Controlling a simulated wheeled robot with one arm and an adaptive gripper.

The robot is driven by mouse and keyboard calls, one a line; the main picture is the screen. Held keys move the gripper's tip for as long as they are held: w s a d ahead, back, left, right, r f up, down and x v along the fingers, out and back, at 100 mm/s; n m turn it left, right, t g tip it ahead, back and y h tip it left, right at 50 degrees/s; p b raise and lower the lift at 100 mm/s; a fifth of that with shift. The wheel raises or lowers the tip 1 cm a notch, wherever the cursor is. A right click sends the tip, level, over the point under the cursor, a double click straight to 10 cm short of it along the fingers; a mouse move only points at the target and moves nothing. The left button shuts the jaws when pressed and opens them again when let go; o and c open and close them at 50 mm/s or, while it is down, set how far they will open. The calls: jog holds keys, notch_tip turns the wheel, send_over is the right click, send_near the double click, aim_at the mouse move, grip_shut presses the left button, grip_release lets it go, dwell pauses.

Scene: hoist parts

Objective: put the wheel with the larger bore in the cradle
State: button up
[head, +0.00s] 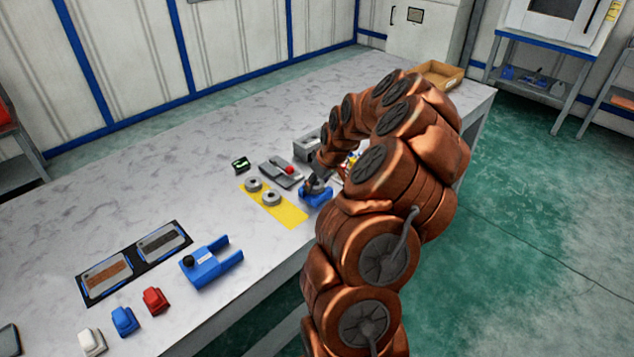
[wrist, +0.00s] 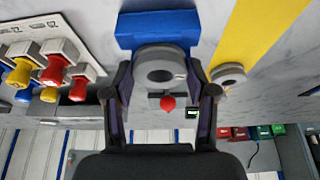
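A thick grey wheel with a round bore (wrist: 160,66) is between the fingers of my gripper (wrist: 160,76), which look shut on its sides. The blue cradle (wrist: 158,22) is right behind the wheel in the wrist view, and the wheel overlaps its edge. I cannot tell whether the wheel rests in it or hangs just above. In the head view, my gripper (head: 318,180) is at the blue cradle (head: 316,198), and my arm hides part of that area. Two other grey wheels (head: 253,184) (head: 271,198) lie on the yellow mat (head: 287,213); one shows in the wrist view (wrist: 229,72).
A grey plate with a red knob (head: 282,175) and a small dark device with a green display (head: 241,164) lie behind the mat. A blue fixture (head: 209,264) and red, blue and white blocks stand front left. A cardboard tray (head: 440,76) is at the far end.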

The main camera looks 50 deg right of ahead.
jog(key=o, duration=1.5)
jog(key=shift+f, duration=0.15)
notch_tip(320, 180, up, 7)
jog(key=shift+r, duration=0.1)
dwell(0.4)
